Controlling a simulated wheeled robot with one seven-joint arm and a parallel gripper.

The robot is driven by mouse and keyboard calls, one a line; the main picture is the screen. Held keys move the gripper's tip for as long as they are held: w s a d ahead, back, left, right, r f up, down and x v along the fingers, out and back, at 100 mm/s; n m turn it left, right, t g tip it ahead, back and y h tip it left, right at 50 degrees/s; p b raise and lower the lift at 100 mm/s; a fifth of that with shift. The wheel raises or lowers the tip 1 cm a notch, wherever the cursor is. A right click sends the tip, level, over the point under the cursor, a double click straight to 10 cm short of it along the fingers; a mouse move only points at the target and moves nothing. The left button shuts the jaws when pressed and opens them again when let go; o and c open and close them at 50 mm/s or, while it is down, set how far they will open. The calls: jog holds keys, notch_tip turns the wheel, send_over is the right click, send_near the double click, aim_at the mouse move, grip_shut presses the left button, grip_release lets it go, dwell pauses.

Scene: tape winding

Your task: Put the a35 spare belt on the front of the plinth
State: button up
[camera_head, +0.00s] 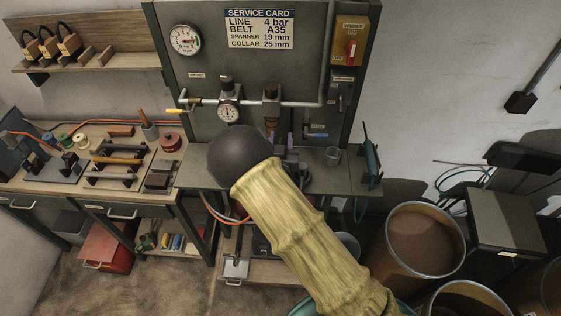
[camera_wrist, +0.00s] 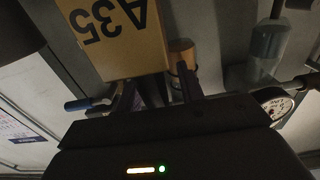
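A tan box marked A35 (camera_wrist: 105,40), its letters upside down, fills the upper left of the wrist view, close to the camera. My gripper (camera_wrist: 158,92) shows at the bottom of that view as a dark housing with dark purple finger parts near the box's lower edge. Whether the fingers close on the box cannot be told. In the head view my arm's dark joint and pale yellow sleeve hide most of the gripper and the box. I cannot surely pick out the plinth. The service card (camera_head: 260,29) reads belt A35.
A grey panel carries pipes and a gauge (camera_head: 228,111), which also shows in the wrist view (camera_wrist: 274,103). A brass-coloured cylinder (camera_wrist: 182,54) stands beside the box there. Barrels (camera_head: 425,240) stand right; a tool bench is left.

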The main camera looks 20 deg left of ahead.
grip_shut()
jog(key=shift+s+r+b, duration=0.1)
jog(key=shift+b, duration=0.2)
jog(key=shift+r+b, duration=0.15)
jog(key=shift+b, duration=0.15)
jog(key=r+b, duration=0.1)
jog(key=r, duration=0.2)
jog(key=r+b, duration=0.2)
jog(key=r, duration=0.1)
jog(key=shift+s+r, duration=0.2)
jog(key=shift+r, duration=0.1)
jog(key=b+v, duration=0.9)
jog(key=v, duration=0.8)
jog(key=shift+s+f, duration=0.15)
jog(key=shift+f, duration=0.2)
jog(key=shift+s+a+b, duration=0.1)
jog(key=shift+a+b, duration=0.05)
jog(key=shift+b, duration=0.7)
